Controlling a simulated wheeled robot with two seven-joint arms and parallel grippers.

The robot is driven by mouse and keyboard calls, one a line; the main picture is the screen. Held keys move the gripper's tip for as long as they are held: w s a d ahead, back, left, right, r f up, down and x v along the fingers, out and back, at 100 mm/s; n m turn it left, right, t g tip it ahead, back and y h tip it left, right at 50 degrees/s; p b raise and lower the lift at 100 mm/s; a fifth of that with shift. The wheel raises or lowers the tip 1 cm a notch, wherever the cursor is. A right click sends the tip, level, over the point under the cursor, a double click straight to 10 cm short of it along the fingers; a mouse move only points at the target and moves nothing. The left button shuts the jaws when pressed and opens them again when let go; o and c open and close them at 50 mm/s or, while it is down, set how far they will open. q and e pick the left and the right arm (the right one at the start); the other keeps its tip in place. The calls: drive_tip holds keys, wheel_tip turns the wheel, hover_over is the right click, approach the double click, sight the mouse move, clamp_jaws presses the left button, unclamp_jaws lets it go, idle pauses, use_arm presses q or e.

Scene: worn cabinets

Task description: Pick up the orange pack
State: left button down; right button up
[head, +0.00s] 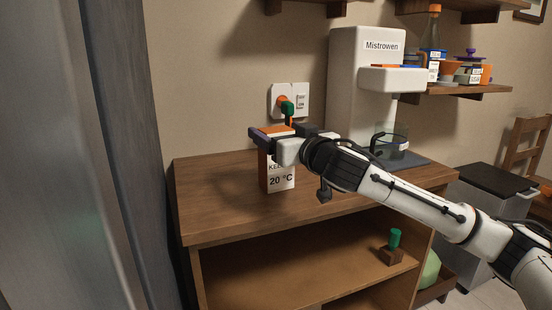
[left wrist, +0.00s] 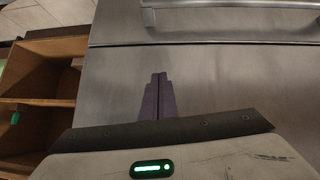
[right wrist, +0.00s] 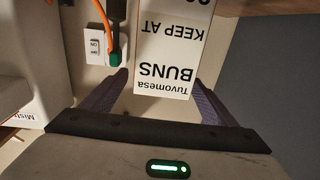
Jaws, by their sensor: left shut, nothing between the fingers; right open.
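The orange pack (head: 277,178) is an upright box with orange sides and a white label reading "20 °C", standing on the wooden cabinet top (head: 220,205). My right gripper (head: 275,132) is open at the pack's upper part and hides some of it. In the right wrist view the pack's white label (right wrist: 170,60), reading "BUNS" and "KEEP AT", shows between the two spread fingers. I cannot tell whether the fingers touch it. My left gripper (left wrist: 155,98) is shut and empty in front of a steel door (left wrist: 230,85); it is out of the head view.
A wall outlet with an orange and green plug (head: 288,106) is just behind the pack. A white Mistrowen machine (head: 350,85) stands to the right, with a glass jug (head: 391,138). A small green-handled object (head: 393,243) sits on the lower shelf. The cabinet's front left top is clear.

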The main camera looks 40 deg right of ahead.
drive_tip(key=w, duration=0.4)
drive_tip(key=shift+w+d+f, duration=0.15)
drive_tip(key=shift+w+d, duration=0.05)
drive_tip(key=shift+w, duration=0.05)
drive_tip(key=c, duration=1.7)
